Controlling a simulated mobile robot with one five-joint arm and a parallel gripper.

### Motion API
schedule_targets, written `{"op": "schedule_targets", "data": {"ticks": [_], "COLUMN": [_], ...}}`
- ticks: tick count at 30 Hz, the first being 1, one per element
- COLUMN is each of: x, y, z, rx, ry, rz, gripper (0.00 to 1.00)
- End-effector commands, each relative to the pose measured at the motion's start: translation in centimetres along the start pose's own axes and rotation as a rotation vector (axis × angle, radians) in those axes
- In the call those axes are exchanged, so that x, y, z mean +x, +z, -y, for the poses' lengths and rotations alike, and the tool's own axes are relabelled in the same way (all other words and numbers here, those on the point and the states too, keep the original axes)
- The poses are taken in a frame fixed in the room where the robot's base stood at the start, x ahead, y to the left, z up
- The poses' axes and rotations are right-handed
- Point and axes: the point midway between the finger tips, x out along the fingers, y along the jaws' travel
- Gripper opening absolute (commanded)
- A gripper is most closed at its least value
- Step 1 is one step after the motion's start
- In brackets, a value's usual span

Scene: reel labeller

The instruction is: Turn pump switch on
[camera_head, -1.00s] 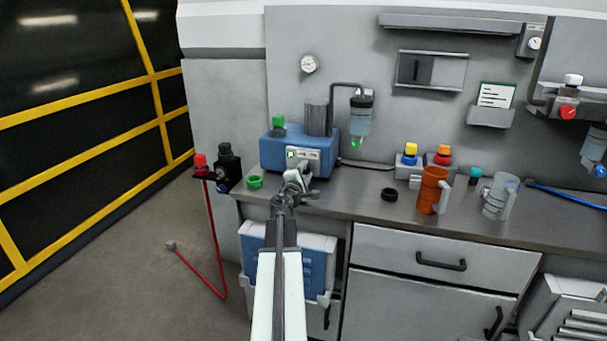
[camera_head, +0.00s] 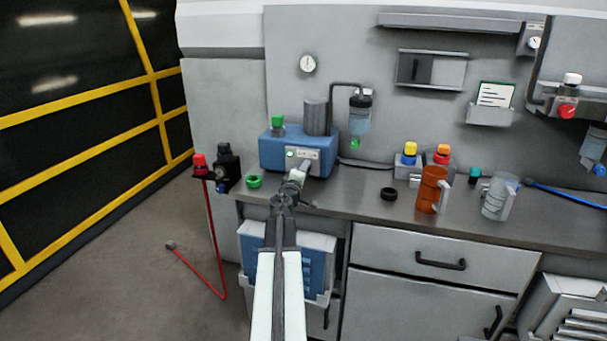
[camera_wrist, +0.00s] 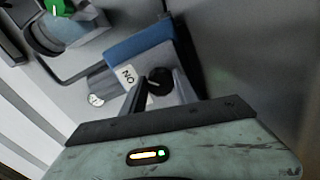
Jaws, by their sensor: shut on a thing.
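The pump (camera_head: 283,150) is a blue box with a grey cylinder on top, at the left of the grey bench. Its pale front panel (camera_head: 302,155) faces me. My gripper (camera_head: 302,170) is at the lower part of this panel in the head view and covers some of it. In the wrist view, a round black switch knob (camera_wrist: 159,80) sits between the two dark fingers of my gripper (camera_wrist: 160,92), which are shut on it. A white label (camera_wrist: 127,76) beside the knob reads ON, seen turned over. The knob is hidden in the head view.
A green ring (camera_head: 254,181) lies left of my gripper, and a black ring (camera_head: 389,194) lies to the right. An orange mug (camera_head: 430,190) and a clear jug (camera_head: 497,196) stand farther right. A round gauge (camera_head: 308,63) is on the wall.

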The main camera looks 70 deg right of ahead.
Motion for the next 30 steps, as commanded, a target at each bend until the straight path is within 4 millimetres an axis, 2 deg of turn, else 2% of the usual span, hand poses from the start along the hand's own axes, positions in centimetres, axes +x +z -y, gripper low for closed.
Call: {"op": "schedule_targets", "data": {"ticks": [11, 12, 13, 14, 24, 26, 30], "x": [0.1, 0.1, 0.0, 0.0, -0.3, -0.8, -3.0], "y": [-0.2, -0.2, -0.2, -0.2, -0.1, -0.1, -0.1], "z": [0.0, 0.0, 0.0, 0.0, 0.0, 0.0, 0.0], "rx": [0.003, 0.003, 0.003, 0.003, 0.003, 0.003, 0.003], "ry": [0.000, 0.000, 0.000, 0.000, 0.000, -0.001, -0.001], "rz": [-0.004, -0.004, -0.004, -0.004, -0.002, -0.002, -0.004], "gripper": [0.00, 0.47, 0.55, 0.57, 0.57, 0.57, 0.57]}}
